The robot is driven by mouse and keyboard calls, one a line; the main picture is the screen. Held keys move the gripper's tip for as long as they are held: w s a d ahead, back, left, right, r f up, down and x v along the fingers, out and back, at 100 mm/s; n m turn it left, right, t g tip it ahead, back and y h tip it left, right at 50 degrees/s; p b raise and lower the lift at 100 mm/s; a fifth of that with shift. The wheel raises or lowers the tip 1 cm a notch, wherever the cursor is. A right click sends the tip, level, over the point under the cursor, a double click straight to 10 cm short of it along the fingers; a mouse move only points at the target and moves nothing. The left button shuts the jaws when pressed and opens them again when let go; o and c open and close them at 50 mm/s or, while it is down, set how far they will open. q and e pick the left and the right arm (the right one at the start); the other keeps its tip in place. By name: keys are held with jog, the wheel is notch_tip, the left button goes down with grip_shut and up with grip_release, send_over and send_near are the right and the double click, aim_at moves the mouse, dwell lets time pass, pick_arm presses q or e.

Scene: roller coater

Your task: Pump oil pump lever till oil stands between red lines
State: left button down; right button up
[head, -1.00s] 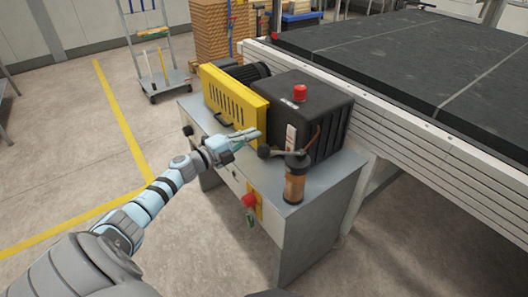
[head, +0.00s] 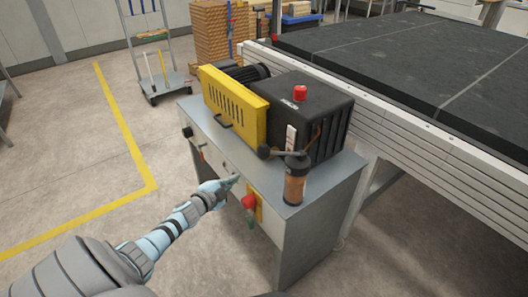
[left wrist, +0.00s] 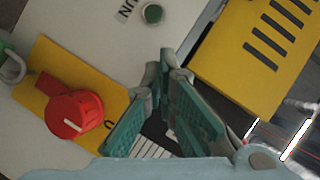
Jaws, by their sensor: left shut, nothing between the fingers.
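The oil pump is an amber-brown cylinder (head: 295,186) on the right front of the grey cabinet top. Its lever (head: 277,153) points left and ends in a black ball knob (head: 264,152). A white gauge strip (head: 291,137) is on the black tank (head: 312,108) behind the lever; the oil level and red lines are too small to make out. My left gripper (head: 232,181) is in front of the cabinet, below and left of the knob and apart from it. Its teal fingers (left wrist: 165,70) are shut and empty in the left wrist view. My right gripper is out of view.
A red rotary switch (head: 249,201) on a yellow plate (left wrist: 40,85) is just right of my left gripper on the cabinet front. A green button (left wrist: 152,13) is near the fingertips. A yellow guard (head: 233,107) stands left of the tank.

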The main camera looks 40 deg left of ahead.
pick_arm(q)
jog(key=shift+s+f+n, duration=0.2)
jog(key=shift+s+f, duration=0.1)
jog(key=shift+f, duration=0.25)
jog(key=shift+s+f+n, duration=0.2)
jog(key=shift+s+f, duration=0.05)
jog(key=shift+f, duration=0.3)
jog(key=s+d+f+n+g+y+p, duration=0.1)
jog(key=s+d+f+n+g+p, duration=0.2)
jog(key=s+f, duration=0.5)
jog(key=s+d+f+n+g+y+p, duration=0.1)
jog(key=s+f+n+g, duration=0.35)
jog(key=s+f, duration=0.4)
jog(key=s+d+f+n+g+h+p, duration=0.1)
jog(key=s+d+f+g+p, duration=0.1)
jog(key=s+d, duration=0.7)
jog(key=s+d+f+n+g+h+p, duration=0.1)
jog(key=s+d+f+g+h+p, duration=0.1)
jog(key=s+d, duration=0.7)
jog(key=s+f+g, duration=0.1)
jog(key=s+g, duration=0.1)
jog(key=s, duration=0.6)
jog(key=shift+s+f+p, duration=0.15)
jog(key=shift+p, duration=0.2)
